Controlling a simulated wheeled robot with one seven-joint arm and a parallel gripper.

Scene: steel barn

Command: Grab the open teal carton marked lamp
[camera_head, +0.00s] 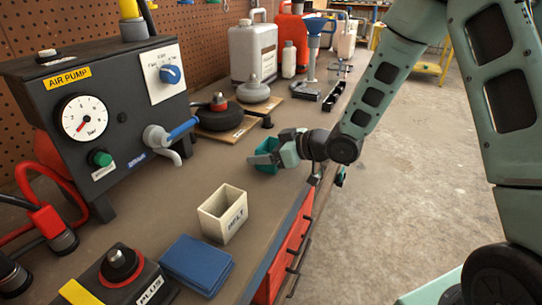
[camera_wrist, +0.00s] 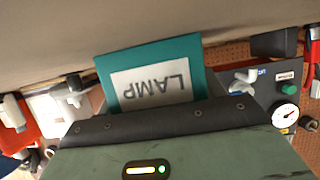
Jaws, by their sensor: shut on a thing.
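The open teal carton (camera_head: 267,158) is at the workbench's right part in the head view, mostly behind my gripper (camera_head: 276,155). In the wrist view the teal carton (camera_wrist: 190,52) shows a white label reading LAMP, upside down in the picture. My gripper is shut on the carton. Its fingers cover the lower part of the carton in the wrist view. I cannot tell whether the carton touches the bench.
The air pump (camera_head: 100,110) is at left. Jugs (camera_head: 253,52) and a black tray (camera_head: 333,95) are farther back.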

